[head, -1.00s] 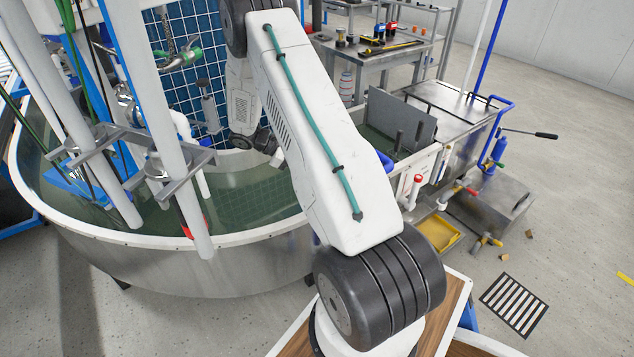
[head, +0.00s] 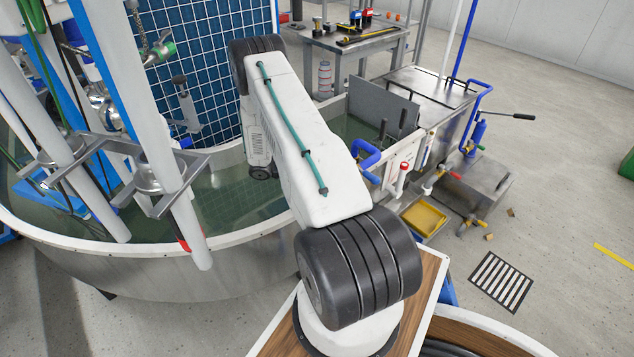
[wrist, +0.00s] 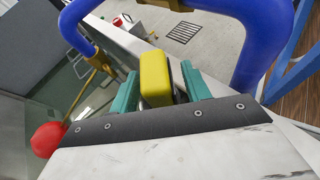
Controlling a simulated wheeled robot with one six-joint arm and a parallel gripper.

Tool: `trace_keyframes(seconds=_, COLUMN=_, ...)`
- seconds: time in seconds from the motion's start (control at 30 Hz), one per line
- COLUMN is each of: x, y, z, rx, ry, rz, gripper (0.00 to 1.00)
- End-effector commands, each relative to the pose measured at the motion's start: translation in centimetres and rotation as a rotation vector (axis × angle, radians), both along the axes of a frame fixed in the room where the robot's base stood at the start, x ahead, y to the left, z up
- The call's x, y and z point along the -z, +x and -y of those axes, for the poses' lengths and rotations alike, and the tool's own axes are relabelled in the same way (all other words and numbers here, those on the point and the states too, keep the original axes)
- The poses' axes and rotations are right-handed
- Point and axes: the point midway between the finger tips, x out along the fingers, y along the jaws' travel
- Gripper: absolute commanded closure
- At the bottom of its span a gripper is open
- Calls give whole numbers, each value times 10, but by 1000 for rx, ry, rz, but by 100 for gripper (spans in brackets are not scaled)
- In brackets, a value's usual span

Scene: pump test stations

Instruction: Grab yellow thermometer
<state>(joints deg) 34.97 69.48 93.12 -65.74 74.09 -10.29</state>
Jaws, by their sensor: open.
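A yellow block-shaped thing (wrist: 155,78), which looks like the yellow thermometer, shows in the wrist view between the two teal fingers of my gripper (wrist: 160,90). The jaws are open, with one finger on each side of it. A narrow gap shows on its right; contact on its left side cannot be told. Its lower end is hidden behind the dark front edge of my gripper. In the head view my arm hides both the gripper and the thermometer.
A thick blue tube handle (wrist: 262,45) arches close on the right of my gripper, with another blue bend at upper left. A red ball (wrist: 47,139) is at left. The round tank (head: 240,245) and steel test bench (head: 440,85) surround the arm. Open floor lies right.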

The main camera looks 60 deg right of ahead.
Motion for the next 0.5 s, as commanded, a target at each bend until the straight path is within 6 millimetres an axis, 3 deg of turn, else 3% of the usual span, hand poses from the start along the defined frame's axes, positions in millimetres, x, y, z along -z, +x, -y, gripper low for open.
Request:
trace_keyframes(seconds=0.3, x=5, y=-8, z=6, rx=-2, ry=1, rz=1, gripper=53)
trace_keyframes(seconds=0.47, x=5, y=-8, z=6, rx=-2, ry=1, rz=1, gripper=97)
trace_keyframes(seconds=0.5, x=5, y=-8, z=6, rx=-2, ry=1, rz=1, gripper=100)
